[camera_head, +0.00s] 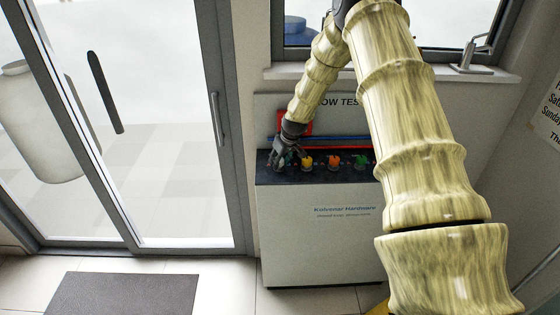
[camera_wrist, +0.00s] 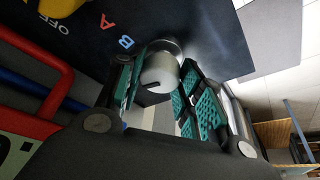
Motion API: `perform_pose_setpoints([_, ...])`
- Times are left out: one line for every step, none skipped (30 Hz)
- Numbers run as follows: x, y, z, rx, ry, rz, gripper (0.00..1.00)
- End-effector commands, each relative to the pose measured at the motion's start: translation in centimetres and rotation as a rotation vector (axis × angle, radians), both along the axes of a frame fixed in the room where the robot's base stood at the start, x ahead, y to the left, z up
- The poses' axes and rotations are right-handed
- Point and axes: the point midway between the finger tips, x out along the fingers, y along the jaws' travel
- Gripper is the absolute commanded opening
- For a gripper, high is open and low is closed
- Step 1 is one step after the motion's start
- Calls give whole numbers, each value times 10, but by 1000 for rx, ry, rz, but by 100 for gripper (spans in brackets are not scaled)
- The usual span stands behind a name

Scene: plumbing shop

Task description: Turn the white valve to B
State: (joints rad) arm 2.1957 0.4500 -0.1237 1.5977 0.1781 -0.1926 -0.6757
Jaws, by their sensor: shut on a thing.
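The white valve (camera_wrist: 160,68) is a round knob with a black mark, set on a dark panel (camera_wrist: 200,25) in the wrist view. The letters A and B (camera_wrist: 126,42) and the word OFF are printed beside it. B is the closest of these to the knob. I cannot tell for sure which label the mark lines up with. My gripper (camera_wrist: 162,80) is shut on the knob, with a teal-padded finger on each side. In the head view my gripper (camera_head: 283,157) is at the left end of the counter top and hides the white valve.
A yellow valve (camera_head: 307,162), an orange valve (camera_head: 333,160) and a green valve (camera_head: 361,163) stand to the right on the same counter (camera_head: 310,245). Red and blue pipes (camera_head: 345,140) run behind. A glass door (camera_head: 165,120) is at the left; a dark mat (camera_head: 125,292) lies before it.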

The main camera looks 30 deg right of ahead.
Motion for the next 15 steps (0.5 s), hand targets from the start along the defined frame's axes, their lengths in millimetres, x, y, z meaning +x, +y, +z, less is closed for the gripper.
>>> perform_pose_setpoints([1,0,0,-5,-2,-36,13])
perform_pose_setpoints([1,0,0,-6,-2,-62,13])
perform_pose_setpoints([1,0,0,-7,-2,-99,13])
perform_pose_setpoints([1,1,0,-6,-2,-128,13])
perform_pose_setpoints([2,1,0,-6,-2,-155,13])
perform_pose_setpoints([1,1,0,-7,-2,-193,13])
perform_pose_setpoints([1,1,0,-6,-2,-222,13])
perform_pose_setpoints([1,1,0,-7,-3,-251,13])
perform_pose_setpoints([2,2,0,-8,-3,-287,13])
perform_pose_setpoints([1,1,0,-7,-3,-316,13])
perform_pose_setpoints([2,2,0,-7,-3,-344,13])
perform_pose_setpoints([2,2,1,-7,-3,-380,13])
perform_pose_setpoints([2,2,1,-7,-3,-407,13])
perform_pose_setpoints([2,2,1,-6,-4,-434,13])
perform_pose_setpoints([2,2,1,-8,-4,-468,13])
